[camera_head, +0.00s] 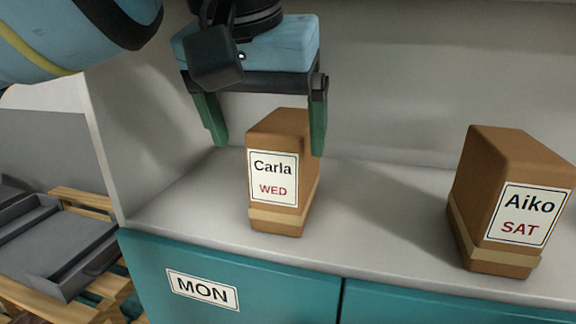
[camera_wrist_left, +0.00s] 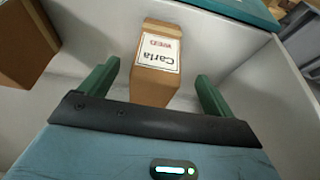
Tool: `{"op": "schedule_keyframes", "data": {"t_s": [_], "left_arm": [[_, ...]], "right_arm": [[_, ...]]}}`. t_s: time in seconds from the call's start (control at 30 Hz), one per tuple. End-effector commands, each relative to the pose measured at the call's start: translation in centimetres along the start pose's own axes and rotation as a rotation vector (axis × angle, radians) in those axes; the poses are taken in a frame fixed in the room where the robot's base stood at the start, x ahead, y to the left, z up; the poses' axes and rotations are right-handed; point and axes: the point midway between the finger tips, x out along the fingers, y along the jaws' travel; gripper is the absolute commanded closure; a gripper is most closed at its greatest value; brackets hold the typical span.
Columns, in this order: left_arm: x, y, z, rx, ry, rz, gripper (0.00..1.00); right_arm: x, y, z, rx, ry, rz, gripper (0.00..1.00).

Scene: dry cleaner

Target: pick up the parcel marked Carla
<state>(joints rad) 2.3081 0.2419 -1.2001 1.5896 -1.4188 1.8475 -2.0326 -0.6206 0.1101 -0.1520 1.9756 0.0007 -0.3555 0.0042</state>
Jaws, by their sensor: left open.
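The parcel marked Carla (camera_head: 283,208) is a brown upright box with a tan band and a white label reading "Carla WED". It stands on the grey shelf above the teal front. My left gripper (camera_head: 263,142) is open, with green fingers pointing down just above and behind the parcel's top. In the left wrist view the Carla parcel (camera_wrist_left: 154,88) lies between and beyond the two fingertips of the left gripper (camera_wrist_left: 157,80), upside down in that picture. Whether a finger touches it cannot be told. My right gripper is not in view.
A second brown parcel marked Aiko SAT (camera_head: 487,215) stands to the right on the same shelf (camera_head: 385,235). A grey side wall (camera_head: 145,150) bounds the shelf at left. A MON label (camera_head: 202,289) is on the teal front. Grey trays (camera_head: 50,245) rest on wooden pallets lower left.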

Motion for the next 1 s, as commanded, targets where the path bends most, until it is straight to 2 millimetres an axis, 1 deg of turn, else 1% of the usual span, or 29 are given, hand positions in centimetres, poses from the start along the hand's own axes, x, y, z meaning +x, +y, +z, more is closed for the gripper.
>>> {"op": "schedule_keyframes", "data": {"t_s": [0.17, 0.37, 0.5, 0.6, 0.8, 0.87, 1.0], "left_arm": [[0.5, 0.0, 0.0, 0.0, 0.001, -0.001, 0.11], [3.1, 0.3, -0.2, 0.0, 0.001, -0.001, 0.11], [4.7, 0.3, -0.2, 0.0, 0.002, -0.001, 0.11], [5.1, 0.3, -0.2, 0.0, 0.002, 0.0, 0.11], [5.2, 0.3, -0.2, 0.0, 0.002, 0.0, 0.11], [5.2, 0.3, -0.2, 0.0, 0.002, 0.0, 0.17], [5.1, 0.3, -0.2, 0.0, 0.002, 0.0, 0.36]], "right_arm": [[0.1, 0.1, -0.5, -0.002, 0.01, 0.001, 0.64], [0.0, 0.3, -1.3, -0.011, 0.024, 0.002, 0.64], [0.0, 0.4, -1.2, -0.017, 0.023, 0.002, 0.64], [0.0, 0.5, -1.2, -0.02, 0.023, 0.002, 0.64], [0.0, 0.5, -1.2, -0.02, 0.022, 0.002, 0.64], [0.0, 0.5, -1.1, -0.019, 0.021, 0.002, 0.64], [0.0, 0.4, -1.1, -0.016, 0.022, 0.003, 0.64]]}}
